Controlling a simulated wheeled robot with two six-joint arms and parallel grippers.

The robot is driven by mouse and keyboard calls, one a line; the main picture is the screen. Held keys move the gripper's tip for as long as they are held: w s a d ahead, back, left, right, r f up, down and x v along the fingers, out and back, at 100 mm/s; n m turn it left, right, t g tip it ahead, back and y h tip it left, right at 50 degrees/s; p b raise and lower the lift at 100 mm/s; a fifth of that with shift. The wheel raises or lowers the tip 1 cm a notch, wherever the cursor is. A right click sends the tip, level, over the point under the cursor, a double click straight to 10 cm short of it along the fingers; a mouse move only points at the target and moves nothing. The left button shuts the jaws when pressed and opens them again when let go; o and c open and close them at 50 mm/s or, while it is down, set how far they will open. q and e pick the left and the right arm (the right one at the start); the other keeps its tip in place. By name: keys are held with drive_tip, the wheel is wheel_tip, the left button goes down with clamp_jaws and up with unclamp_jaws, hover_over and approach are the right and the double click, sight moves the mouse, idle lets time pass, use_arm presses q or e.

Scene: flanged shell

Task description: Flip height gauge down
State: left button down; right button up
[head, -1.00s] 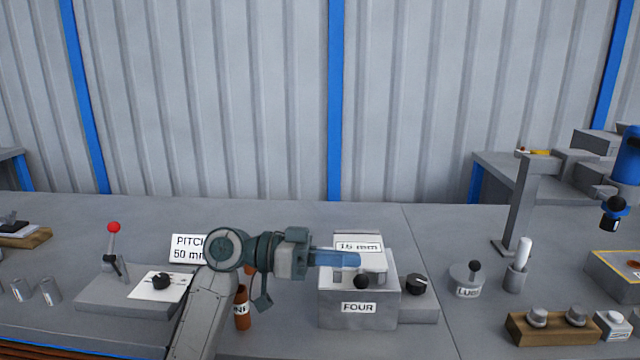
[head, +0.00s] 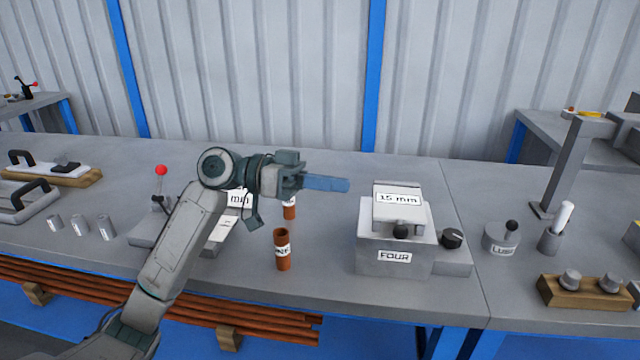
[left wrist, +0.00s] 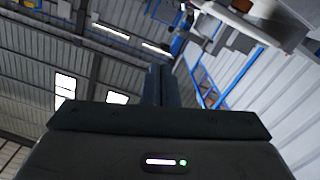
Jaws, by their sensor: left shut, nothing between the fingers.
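My left gripper (head: 342,185) is shut and empty, with bluish fingers pointing right. In the head view it is left of the plate and apart from it. The left wrist view shows mostly roof and wall beyond the shut fingers (left wrist: 160,85). My right gripper is not in view.
A black dial (head: 452,238) is on the box's right side. Brown tubes (head: 282,252) stand to the left of the box. A red-knobbed lever (head: 161,172) is behind my left arm. A tall grey post (head: 565,170) stands at right. Bench behind the box is clear.

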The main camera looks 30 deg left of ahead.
use_arm(q)
drive_tip(key=shift+v, duration=0.95)
